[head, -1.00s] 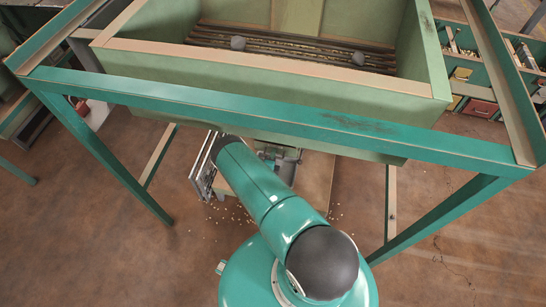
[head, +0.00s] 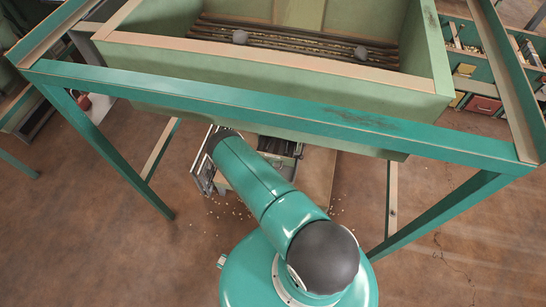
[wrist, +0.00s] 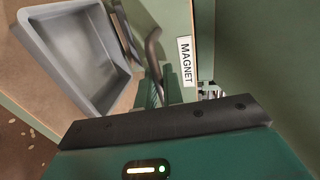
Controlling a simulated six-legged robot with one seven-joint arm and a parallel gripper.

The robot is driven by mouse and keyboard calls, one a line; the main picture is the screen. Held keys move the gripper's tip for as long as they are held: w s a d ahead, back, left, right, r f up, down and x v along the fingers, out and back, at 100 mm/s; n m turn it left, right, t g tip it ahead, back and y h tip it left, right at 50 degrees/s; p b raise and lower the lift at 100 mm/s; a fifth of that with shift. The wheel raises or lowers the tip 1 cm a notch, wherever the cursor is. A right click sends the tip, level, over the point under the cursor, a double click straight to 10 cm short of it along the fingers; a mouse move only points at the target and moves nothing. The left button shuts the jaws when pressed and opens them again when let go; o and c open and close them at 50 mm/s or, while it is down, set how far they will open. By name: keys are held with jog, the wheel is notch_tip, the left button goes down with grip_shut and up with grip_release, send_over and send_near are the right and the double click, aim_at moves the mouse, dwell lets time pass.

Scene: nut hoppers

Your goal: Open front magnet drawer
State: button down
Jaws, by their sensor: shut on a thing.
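In the wrist view, a white MAGNET label (wrist: 186,62) sits on the pale green drawer front (wrist: 178,20). A dark curved handle (wrist: 154,48) stands out beside the label. My gripper (wrist: 160,86) has its green ribbed fingers close together at the handle's lower end and is shut on it. The exact contact is partly hidden by the gripper's body. In the head view, my arm reaches under the hopper (head: 270,66), and my gripper is hidden there. A dark slotted part (head: 282,148) shows just beyond the arm.
A grey metal tray (wrist: 75,62) lies left of the handle in the wrist view. The teal frame (head: 290,118) crosses above my arm, with legs on both sides. Nuts are scattered on the brown floor (head: 110,250), which is mostly clear.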

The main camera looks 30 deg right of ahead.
jog(key=f+v, duration=0.1)
jog(key=v, duration=0.6)
jog(key=shift+s+a+f, duration=0.15)
jog(key=shift+a+f, duration=0.1)
jog(key=shift+a, duration=0.05)
jog(key=c, duration=1.6)
grip_release()
jog(key=v, duration=1.3)
jog(key=shift+s+a+r, duration=0.1)
jog(key=shift+s+a, duration=0.15)
